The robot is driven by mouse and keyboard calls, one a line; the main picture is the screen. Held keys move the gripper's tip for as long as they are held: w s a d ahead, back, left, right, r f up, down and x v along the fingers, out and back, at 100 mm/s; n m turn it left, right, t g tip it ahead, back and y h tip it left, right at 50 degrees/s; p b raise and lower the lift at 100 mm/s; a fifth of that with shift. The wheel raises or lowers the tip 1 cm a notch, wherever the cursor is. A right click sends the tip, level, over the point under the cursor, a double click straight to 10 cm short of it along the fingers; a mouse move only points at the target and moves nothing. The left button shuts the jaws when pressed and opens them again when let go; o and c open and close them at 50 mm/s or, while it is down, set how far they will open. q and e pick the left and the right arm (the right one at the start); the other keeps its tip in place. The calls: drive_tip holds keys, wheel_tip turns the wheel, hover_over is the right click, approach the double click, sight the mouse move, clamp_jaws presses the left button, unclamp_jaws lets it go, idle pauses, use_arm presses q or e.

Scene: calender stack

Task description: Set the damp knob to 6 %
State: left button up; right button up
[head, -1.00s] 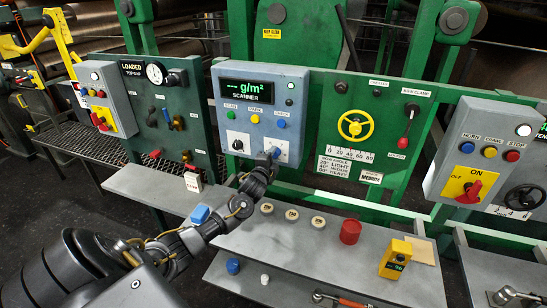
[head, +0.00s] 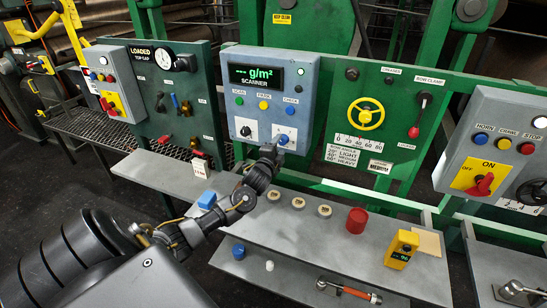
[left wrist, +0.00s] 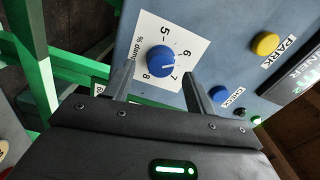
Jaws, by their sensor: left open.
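The damp knob (left wrist: 160,59) is a round blue knob on a white plate marked "% damp" with 5, 6, 7 and 8 around it. Its white mark appears to point between 6 and 7. In the head view the knob (head: 283,139) sits at the lower right of the blue-grey scanner box (head: 305,75). My left gripper (left wrist: 160,70) is open and empty, its fingers pointing at the knob from either side and apparently short of it. In the head view the left gripper (head: 270,153) is just below and left of the knob. My right gripper is not in view.
A black knob (head: 246,131) is left of the damp knob. Coloured buttons, including a yellow one (head: 264,105), sit above. A grey shelf (head: 320,245) below holds round tokens, a red cylinder (head: 356,220) and a yellow meter (head: 401,249). A yellow handwheel (head: 367,114) stands to the right.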

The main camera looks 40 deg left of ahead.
use_arm(q)
drive_tip(key=b+v, duration=0.1)
drive_tip(key=v, duration=0.7)
drive_tip(key=shift+s+b, duration=0.15)
drive_tip(key=shift+b, duration=0.2)
